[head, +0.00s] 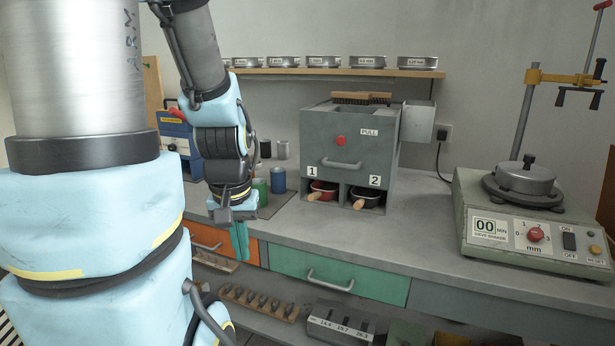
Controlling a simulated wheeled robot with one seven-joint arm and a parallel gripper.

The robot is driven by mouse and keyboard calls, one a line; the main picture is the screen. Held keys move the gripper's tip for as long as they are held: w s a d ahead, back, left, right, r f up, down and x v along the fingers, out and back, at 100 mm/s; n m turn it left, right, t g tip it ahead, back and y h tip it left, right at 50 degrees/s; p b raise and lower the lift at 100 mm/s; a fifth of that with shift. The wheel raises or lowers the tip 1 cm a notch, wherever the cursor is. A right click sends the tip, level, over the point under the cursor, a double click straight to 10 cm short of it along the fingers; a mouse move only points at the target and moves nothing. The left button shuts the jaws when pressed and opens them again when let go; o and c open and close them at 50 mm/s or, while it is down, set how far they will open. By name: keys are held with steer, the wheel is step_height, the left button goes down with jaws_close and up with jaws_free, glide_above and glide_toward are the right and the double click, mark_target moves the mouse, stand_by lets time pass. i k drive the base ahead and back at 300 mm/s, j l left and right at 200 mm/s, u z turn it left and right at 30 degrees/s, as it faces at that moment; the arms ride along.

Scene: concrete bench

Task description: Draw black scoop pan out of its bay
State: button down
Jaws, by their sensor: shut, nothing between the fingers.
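The black scoop pan (369,195) sits in the bay marked 2, at the lower right of a grey box (352,140). Its wooden handle (360,204) sticks out of the bay front. A red scoop pan (327,186) with a wooden handle sits in the bay marked 1, to its left. My gripper (240,245) points down in front of the bench edge, left of both bays and well apart from them. Its teal fingers are shut with nothing between them. The inner part of the black pan is hidden in the bay.
Green and blue cylinders (278,180) stand on a mat beside my gripper. A sieve shaker (530,215) stands on the bench at right. The bench top (425,220) between box and shaker is clear. Drawers (340,276) lie below the bench edge.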

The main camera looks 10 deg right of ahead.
mark_target(366, 194)
steer(key=l+u, duration=0.15)
steer(key=u, duration=1.4)
steer(key=k+l, duration=0.75)
steer(key=l, duration=0.3)
